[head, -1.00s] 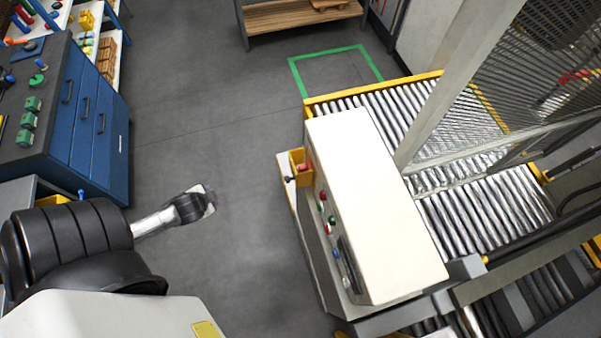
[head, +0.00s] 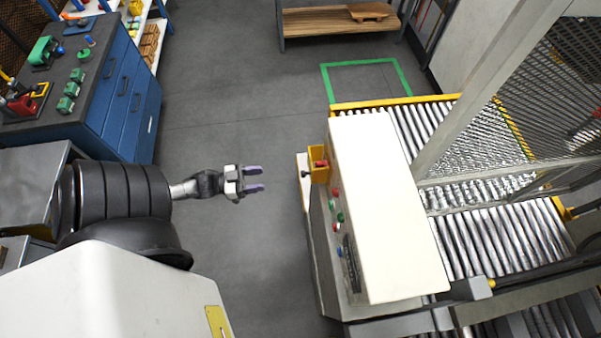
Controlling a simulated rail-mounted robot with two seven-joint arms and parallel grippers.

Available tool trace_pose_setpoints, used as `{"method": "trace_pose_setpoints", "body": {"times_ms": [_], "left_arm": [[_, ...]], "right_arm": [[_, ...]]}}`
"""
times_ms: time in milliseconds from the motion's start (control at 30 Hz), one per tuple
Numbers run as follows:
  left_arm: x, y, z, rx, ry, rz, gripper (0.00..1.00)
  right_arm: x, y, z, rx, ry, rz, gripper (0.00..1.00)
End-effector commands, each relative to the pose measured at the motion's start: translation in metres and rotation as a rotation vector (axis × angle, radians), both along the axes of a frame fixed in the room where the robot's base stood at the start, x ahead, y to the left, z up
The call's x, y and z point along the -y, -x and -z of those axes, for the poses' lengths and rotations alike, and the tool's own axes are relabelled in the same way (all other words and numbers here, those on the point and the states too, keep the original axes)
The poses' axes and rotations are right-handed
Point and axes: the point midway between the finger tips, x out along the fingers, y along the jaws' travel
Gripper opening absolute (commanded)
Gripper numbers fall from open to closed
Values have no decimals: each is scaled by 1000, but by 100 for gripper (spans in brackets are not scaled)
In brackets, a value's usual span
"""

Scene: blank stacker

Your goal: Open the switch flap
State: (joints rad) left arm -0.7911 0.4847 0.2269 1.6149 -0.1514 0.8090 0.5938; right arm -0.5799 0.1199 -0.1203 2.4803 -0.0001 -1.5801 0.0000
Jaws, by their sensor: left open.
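A white-topped control cabinet (head: 378,210) stands right of centre. Its left face carries red, green and blue buttons. A small yellow box (head: 318,165) with a red part sits at the cabinet's far left corner. It looks like the switch housing, but I cannot tell whether its flap is open or shut. A small dark knob is beside it on the left. My left gripper (head: 261,178) is open and empty, its two purple-grey fingers pointing right towards the cabinet. A clear gap lies between the fingertips and the yellow box. My right gripper is not in view.
A roller conveyor (head: 487,236) with a mesh guard (head: 497,120) lies behind the cabinet. A blue drawer cabinet (head: 128,95) stands at the left with tools on top. A wooden bench (head: 335,22) is at the back. The grey floor between is clear.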

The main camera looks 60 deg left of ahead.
Motion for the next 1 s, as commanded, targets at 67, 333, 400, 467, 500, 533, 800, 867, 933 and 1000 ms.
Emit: {"method": "trace_pose_setpoints", "body": {"times_ms": [67, 333, 400, 467, 500, 533, 800, 867, 933, 1000], "left_arm": [[2, -6, 0, -3, 13, 0, 51], [15, -48, 1, -2, 15, 0, 51], [19, -61, 2, -2, 13, 0, 51], [23, -71, 2, -3, 14, 0, 51], [25, -78, 2, -4, 15, -1, 51], [26, -83, 1, -3, 14, -1, 51], [37, -116, 2, -7, 14, -2, 51], [39, -121, 1, -6, 13, -1, 51], [40, -125, 1, -7, 12, -2, 51], [41, -128, 1, -8, 12, -2, 51]], "right_arm": [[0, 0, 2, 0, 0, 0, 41], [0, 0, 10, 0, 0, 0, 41], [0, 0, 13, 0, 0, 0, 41], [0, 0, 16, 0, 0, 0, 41], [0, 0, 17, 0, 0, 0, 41], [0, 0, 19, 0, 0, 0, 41], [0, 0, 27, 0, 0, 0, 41], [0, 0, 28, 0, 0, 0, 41], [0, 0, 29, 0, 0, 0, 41], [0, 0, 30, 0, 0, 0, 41]]}}
